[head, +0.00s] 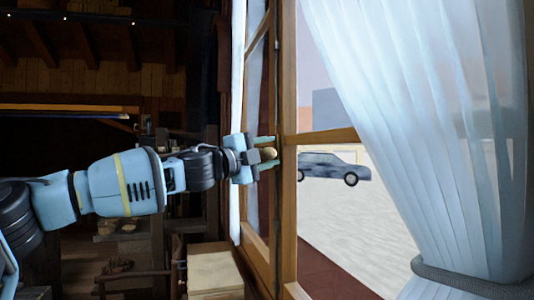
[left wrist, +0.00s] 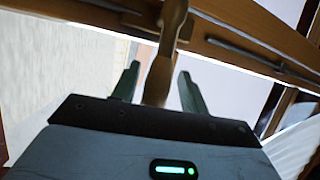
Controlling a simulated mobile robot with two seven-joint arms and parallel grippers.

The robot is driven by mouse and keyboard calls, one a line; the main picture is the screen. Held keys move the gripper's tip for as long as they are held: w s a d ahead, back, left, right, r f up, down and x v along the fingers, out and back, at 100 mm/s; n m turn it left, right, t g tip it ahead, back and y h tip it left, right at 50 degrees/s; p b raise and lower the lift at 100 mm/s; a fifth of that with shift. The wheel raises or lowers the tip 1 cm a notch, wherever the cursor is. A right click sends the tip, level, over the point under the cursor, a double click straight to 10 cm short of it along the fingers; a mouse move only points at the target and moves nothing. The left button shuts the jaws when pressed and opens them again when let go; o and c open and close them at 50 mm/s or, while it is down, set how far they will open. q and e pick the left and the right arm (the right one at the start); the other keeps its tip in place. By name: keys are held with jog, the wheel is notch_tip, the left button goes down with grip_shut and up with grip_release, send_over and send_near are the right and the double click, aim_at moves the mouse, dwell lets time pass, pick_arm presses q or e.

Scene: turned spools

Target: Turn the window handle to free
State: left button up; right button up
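The window handle (head: 269,154) is a tan, wooden-looking lever on the wooden window frame. In the head view only its rounded end shows; my gripper hides the rest. In the left wrist view the handle (left wrist: 163,62) runs from the frame at the top down between my fingers. My left gripper (head: 266,152) is at the handle, with one green finger above it and one below. In the left wrist view the left gripper (left wrist: 160,80) is open around the handle, with a visible gap on both sides. My right gripper is not in view.
The wooden window frame (head: 288,220) stands upright just beyond the gripper. A pale curtain (head: 440,130) hangs on the right, gathered by a grey tie (head: 475,280). A dark car (head: 333,167) is outside behind the glass. A light box (head: 213,272) stands below the arm.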

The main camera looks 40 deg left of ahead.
aim_at(263, 150)
pick_arm(q)
jog(key=shift+s+p, duration=0.3)
jog(key=shift+s, duration=0.5)
jog(key=s+p, duration=0.1)
jog(key=s, duration=0.3)
jog(key=shift+s+a+f+p, duration=0.2)
jog(key=shift+p, duration=0.15)
jog(key=shift+s+f, duration=0.2)
jog(key=shift+s, duration=0.35)
jog(key=shift+s+f+p, duration=0.25)
jog(key=shift+s+p, duration=0.05)
jog(key=shift+p, duration=0.1)
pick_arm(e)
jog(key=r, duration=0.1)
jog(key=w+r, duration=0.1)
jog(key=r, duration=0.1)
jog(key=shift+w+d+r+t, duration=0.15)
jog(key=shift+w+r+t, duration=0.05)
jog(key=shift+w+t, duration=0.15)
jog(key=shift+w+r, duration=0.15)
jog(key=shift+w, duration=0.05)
